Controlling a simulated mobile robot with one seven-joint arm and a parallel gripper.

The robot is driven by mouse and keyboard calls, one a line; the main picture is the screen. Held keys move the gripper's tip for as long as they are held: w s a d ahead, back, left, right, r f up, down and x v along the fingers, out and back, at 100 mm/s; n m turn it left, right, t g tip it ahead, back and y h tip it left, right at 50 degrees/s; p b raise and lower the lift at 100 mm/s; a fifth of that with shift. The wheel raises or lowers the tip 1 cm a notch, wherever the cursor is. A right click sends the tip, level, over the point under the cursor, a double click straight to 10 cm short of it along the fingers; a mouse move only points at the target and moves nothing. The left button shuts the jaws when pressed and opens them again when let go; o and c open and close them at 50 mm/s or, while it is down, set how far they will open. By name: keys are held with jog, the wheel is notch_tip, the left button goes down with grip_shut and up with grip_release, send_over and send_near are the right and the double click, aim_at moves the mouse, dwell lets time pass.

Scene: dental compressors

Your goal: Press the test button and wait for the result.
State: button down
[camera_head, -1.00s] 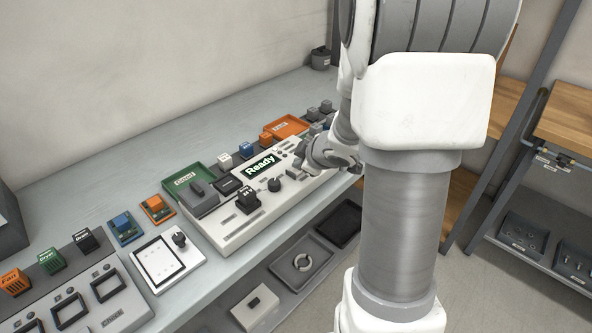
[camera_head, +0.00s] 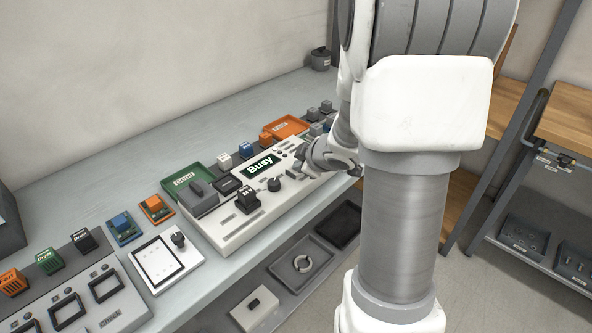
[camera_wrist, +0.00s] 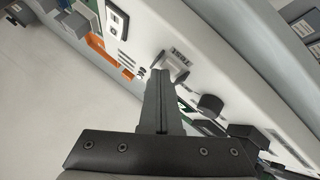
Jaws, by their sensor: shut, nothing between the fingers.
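The white tester (camera_head: 240,232) lies on the grey bench, and its display (camera_head: 260,165) reads "Busy". My gripper (camera_head: 303,168) is over the right end of the tester in the head view. In the wrist view, my gripper (camera_wrist: 160,73) is shut and empty, its fingertips at a pale square button (camera_wrist: 176,67) with a small dark label above it. The fingers cover part of the button, and I cannot tell whether they touch it. A black knob (camera_wrist: 210,105) sits beside it on the same panel.
A green tray (camera_head: 187,179) and an orange tray (camera_head: 290,126) stand behind the tester. Small blue and orange modules (camera_head: 156,208) and a white plate with a knob (camera_head: 165,262) are to the left.

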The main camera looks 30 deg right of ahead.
aim_at(299, 175)
jog(key=shift+r+p, duration=0.85)
jog(key=shift+p, duration=0.15)
jog(key=shift+r, duration=0.1)
notch_tip(299, 175, up, 5)
jog(key=p, duration=0.5)
dwell(0.6)
